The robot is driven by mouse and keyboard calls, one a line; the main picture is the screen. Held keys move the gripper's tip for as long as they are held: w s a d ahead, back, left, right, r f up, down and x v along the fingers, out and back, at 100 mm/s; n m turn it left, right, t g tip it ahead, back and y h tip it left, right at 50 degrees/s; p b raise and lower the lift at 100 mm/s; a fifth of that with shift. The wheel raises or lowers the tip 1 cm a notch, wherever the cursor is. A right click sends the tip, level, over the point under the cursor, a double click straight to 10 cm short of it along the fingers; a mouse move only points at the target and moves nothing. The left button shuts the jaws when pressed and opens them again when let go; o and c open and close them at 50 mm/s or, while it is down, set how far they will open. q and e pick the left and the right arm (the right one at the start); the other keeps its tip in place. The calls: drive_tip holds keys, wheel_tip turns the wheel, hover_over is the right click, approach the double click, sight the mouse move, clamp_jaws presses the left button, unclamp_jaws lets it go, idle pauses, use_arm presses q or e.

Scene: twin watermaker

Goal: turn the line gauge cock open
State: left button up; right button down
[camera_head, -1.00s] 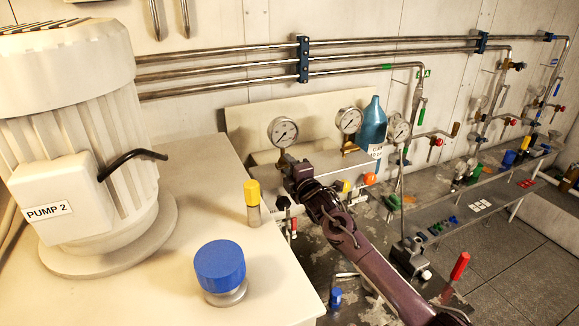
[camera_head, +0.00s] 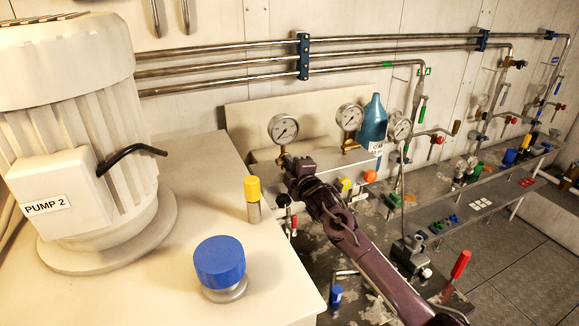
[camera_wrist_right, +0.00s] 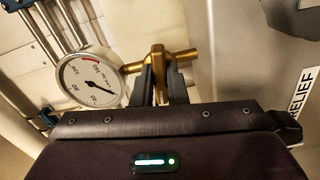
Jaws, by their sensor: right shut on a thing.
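The line gauge (camera_head: 284,129) has a round white dial with a dark needle and stands at the left end of the gauge row in the head view. In the right wrist view the gauge (camera_wrist_right: 88,77) is just left of the fingers. A brass cock (camera_wrist_right: 160,62) sits on its stem, with a brass stub pointing right. My right gripper (camera_wrist_right: 160,85) is shut on the cock, its dark fingers on either side of it. In the head view my right gripper (camera_head: 291,168) is just below the gauge, and hides the cock. My left gripper is not in view.
PUMP 2 (camera_head: 75,130) stands at the left. A yellow-capped fitting (camera_head: 253,195) and a blue cap (camera_head: 220,262) stand on the cream top. More gauges (camera_head: 349,117) and a blue bottle (camera_head: 372,122) are right of my gripper. A panel marked RELIEF (camera_wrist_right: 280,60) is close on the right.

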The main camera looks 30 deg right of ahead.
drive_tip(key=m+b, duration=0.1)
drive_tip(key=m, duration=0.2)
drive_tip(key=shift+f+m, duration=0.15)
drive_tip(key=shift+m, duration=0.15)
drive_tip(key=m, duration=0.4)
drive_tip(key=shift+m+b, duration=0.3)
drive_tip(key=shift+b, duration=0.05)
drive_tip(key=m, duration=0.4)
drive_tip(key=shift+m, duration=1.8)
drive_tip(key=c, duration=1.4)
unclamp_jaws()
drive_tip(key=shift+c, duration=0.2)
